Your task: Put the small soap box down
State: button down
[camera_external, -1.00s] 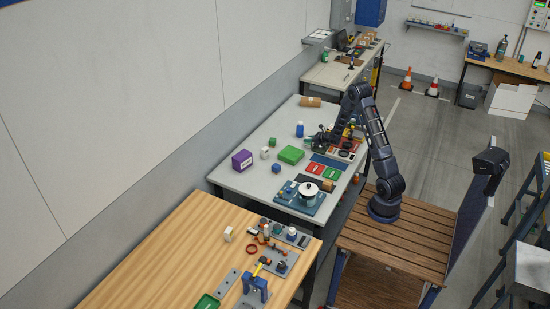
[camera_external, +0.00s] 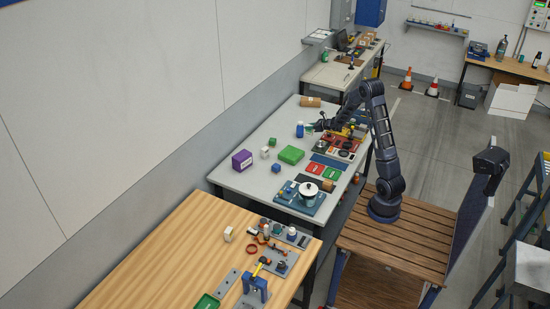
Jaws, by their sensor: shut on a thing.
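My gripper (camera_external: 314,127) is over the far part of the grey table (camera_external: 240,182), just right of a blue bottle with a white cap (camera_external: 300,130). It is shut on a small teal-green thing (camera_external: 309,128), which I take to be the small soap box. The thing is tiny in this view and partly hidden by the fingers. I cannot tell whether it touches the tabletop or hangs just above it.
A green box (camera_external: 291,155), a purple box (camera_external: 242,160), a white box (camera_external: 265,153) and a small green cube (camera_external: 272,142) stand on the table. A brown cylinder (camera_external: 310,101) lies at the far edge. Bare tabletop lies between the boxes.

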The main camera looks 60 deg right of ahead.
notch_tip(320, 180, up, 10)
jog(key=shift+f, duration=0.25)
jog(key=shift+w+a, duration=0.1)
